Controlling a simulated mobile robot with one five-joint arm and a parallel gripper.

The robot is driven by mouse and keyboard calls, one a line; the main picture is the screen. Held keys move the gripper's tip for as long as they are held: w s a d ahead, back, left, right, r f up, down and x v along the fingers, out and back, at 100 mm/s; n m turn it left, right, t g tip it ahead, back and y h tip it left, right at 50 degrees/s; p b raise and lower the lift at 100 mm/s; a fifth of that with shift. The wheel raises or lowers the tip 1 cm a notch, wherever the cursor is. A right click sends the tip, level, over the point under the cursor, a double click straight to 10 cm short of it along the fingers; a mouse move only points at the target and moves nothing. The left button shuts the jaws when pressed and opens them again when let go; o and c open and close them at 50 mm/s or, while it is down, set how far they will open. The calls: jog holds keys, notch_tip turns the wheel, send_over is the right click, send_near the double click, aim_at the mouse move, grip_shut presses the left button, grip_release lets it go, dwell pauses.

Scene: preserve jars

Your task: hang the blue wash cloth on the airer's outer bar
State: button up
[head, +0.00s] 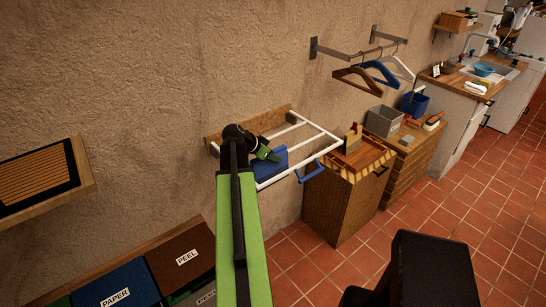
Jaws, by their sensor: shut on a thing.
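The airer (325,131) is a white-barred rack on a wooden board fixed to the wall, in the middle of the head view. Its outer bar is the long white bar on the side away from the wall. The blue wash cloth (273,169) hangs as a flat blue piece below my gripper (267,155), at the left part of the airer. My gripper is shut on the cloth. My green and black arm hides part of the airer's left end. I cannot tell whether the cloth touches the outer bar.
A blue loop-shaped thing (310,171) is at the airer's outer right side. A wicker bin (336,207) stands just right of the airer. Hangers (357,81) hang on a wall rail. Labelled bins (118,284) are at lower left. Tiled floor is open at right.

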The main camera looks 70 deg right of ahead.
jog(key=shift+f+b, duration=0.3)
jog(key=o, duration=1.2)
jog(key=shift+r, duration=0.1)
jog(key=p+v, duration=1.2)
jog(key=v, duration=0.5)
jog(key=shift+a, duration=0.2)
jog(key=shift+w, duration=0.1)
